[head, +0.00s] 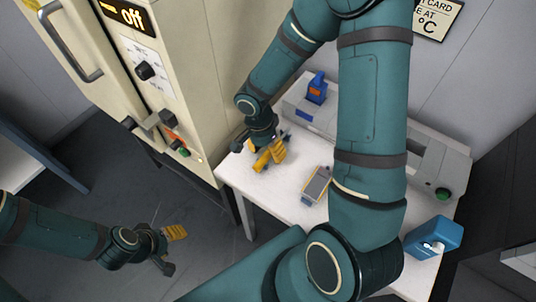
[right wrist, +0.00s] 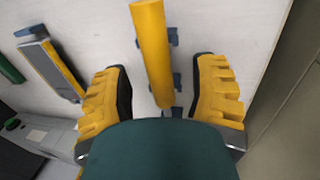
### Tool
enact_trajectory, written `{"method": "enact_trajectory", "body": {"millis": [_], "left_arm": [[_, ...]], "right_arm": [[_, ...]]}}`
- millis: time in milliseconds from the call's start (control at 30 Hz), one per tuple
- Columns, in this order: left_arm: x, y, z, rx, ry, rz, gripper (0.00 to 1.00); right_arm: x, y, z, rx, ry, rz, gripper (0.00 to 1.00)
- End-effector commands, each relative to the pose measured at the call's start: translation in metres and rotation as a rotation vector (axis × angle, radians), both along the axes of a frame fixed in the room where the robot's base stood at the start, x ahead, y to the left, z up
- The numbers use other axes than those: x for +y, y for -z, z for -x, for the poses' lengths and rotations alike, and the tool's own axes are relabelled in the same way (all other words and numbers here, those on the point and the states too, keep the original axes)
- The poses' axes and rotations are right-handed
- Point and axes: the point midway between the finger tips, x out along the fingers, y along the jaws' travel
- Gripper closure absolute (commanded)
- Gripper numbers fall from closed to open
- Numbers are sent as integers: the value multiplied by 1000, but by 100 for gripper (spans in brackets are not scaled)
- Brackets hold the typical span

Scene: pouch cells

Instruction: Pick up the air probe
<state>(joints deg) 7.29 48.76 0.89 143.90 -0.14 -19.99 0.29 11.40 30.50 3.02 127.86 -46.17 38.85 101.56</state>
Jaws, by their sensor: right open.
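A yellow rod (right wrist: 153,55), which looks to be the air probe, lies over small blue supports on the white table, in the right wrist view. My right gripper (right wrist: 163,98) is open, with one yellow-padded finger on each side of the rod and visible gaps between. In the head view my right gripper (head: 265,152) is low over the table's left part; there I cannot separate the rod from the yellow fingers. My left gripper (head: 170,249) is open and empty over the floor at lower left, away from the table.
A grey, yellow-edged handheld device (head: 317,185) lies on the white table (head: 285,195), beside my right gripper. A blue-and-orange item (head: 317,88) stands at the back. A blue container (head: 435,237) is at the right. A cream cabinet (head: 195,95) marked "off" stands close on the left.

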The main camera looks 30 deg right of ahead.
Motion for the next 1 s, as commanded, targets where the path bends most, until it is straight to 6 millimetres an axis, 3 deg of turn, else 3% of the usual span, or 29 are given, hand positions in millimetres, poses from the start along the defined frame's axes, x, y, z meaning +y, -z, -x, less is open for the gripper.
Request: {"method": "enact_trajectory", "body": {"millis": [300, 333, 500, 1000], "left_arm": [[0, 1, 0, -1, 0, 0, 45], [0, 1, -1, -1, 0, 0, 45], [0, 1, -1, -1, 0, 0, 45], [0, 0, 0, -1, 0, 0, 45]], "right_arm": [[0, 5, 1, -1, -1, -1, 41], [0, 5, 1, -1, -1, -1, 46], [0, 5, 1, 0, -1, 0, 100], [-1, 0, 1, -1, -1, 0, 100]]}}
